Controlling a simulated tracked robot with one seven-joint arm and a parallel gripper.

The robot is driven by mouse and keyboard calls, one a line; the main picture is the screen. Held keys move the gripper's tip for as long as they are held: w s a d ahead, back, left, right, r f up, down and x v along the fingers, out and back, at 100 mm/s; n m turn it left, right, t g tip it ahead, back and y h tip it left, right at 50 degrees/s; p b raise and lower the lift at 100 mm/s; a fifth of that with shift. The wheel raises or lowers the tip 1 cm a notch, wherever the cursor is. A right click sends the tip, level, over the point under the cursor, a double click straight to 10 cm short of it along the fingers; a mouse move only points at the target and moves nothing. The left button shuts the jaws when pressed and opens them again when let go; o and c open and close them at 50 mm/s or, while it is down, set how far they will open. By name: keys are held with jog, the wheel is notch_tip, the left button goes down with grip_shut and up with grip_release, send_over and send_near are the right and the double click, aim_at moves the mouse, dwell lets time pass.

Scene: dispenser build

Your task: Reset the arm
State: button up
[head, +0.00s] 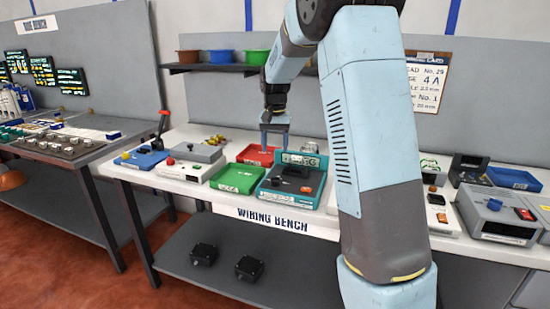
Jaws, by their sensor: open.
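My gripper (274,138) hangs pointing down over the wiring bench (273,223), above the back of a red tray (257,155). Its two fingers are apart and I see nothing held between them. My light blue arm crosses the right half of the head view and hides part of the bench. A teal dispenser box (291,187) stands just in front of the gripper, to its right. Whether the fingers touch anything cannot be told from this view.
A green tray (238,179), a blue tray (141,158) and a grey box with a red button (192,163) stand left. A grey device (497,216) stands right. A shelf (213,68) with bins runs behind. Two black boxes lie on the lower shelf (240,285).

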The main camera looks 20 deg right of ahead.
jog(key=shift+r, duration=0.75)
jog(key=s+r+n+t, duration=0.1)
jog(key=s+r, duration=0.3)
jog(key=s, duration=0.5)
jog(key=s+r+n+t, duration=0.1)
jog(key=s+r+t, duration=0.15)
jog(key=s, duration=0.65)
jog(key=s+r+n+t, duration=0.1)
jog(key=s+r, duration=0.3)
jog(key=s, duration=0.6)
jog(key=s+a+f+n+t, duration=0.1)
jog(key=s+f, duration=0.1)
jog(key=s, duration=0.7)
jog(key=shift+s+f, duration=0.2)
jog(key=shift+f, duration=0.1)
